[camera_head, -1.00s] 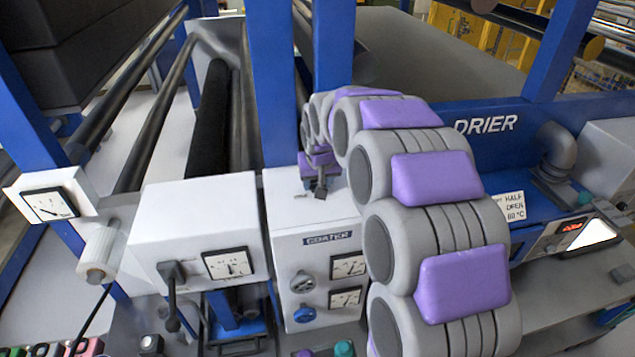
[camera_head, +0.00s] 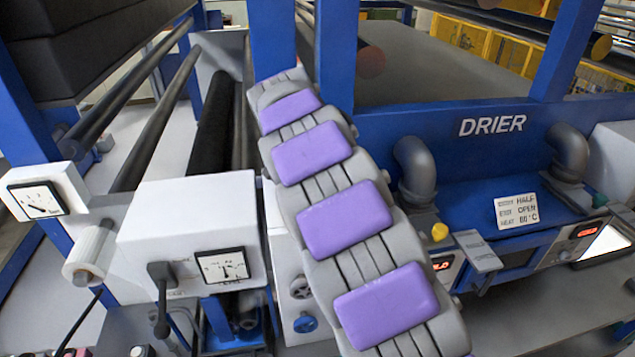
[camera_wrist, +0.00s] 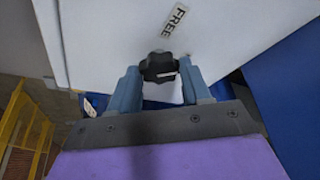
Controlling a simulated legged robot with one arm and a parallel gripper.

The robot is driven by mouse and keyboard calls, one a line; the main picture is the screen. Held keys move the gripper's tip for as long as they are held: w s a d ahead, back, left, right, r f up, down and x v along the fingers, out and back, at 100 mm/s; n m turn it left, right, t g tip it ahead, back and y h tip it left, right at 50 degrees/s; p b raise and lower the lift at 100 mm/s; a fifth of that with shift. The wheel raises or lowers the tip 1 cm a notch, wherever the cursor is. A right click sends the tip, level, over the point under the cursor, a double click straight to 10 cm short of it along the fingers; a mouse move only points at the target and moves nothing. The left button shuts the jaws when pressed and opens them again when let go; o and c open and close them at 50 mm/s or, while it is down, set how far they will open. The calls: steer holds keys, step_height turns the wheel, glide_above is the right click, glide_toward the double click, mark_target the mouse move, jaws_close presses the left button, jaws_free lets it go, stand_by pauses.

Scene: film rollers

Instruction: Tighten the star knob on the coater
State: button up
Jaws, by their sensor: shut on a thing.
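The black star knob (camera_wrist: 160,65) shows in the wrist view on a white panel (camera_wrist: 105,45), near the panel's edge. My gripper (camera_wrist: 161,84) has its two blue-grey fingers on either side of the knob and is shut on it. A small white mark shows on the knob's face. In the head view my arm of grey and purple links covers most of the coater's white cabinet (camera_head: 283,225). My gripper and the black knob are hidden there.
A label reading FREE (camera_wrist: 176,20) is on the panel beside the knob. The blue drier (camera_head: 470,165) stands at right. A white gauge box (camera_head: 185,225) is at left.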

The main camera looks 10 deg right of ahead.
steer(key=m, duration=0.2)
steer(key=m+g, duration=0.1)
steer(key=shift+w+a+m+h+b, duration=0.15)
steer(key=shift+w+m+h+b, duration=0.1)
steer(key=shift+m+h+b, duration=0.05)
steer(key=shift+m+g, duration=0.6)
steer(key=shift+m, duration=1)
steer(key=o, duration=1.1)
steer(key=shift+w+a, duration=0.15)
steer(key=shift+c, duration=0.2)
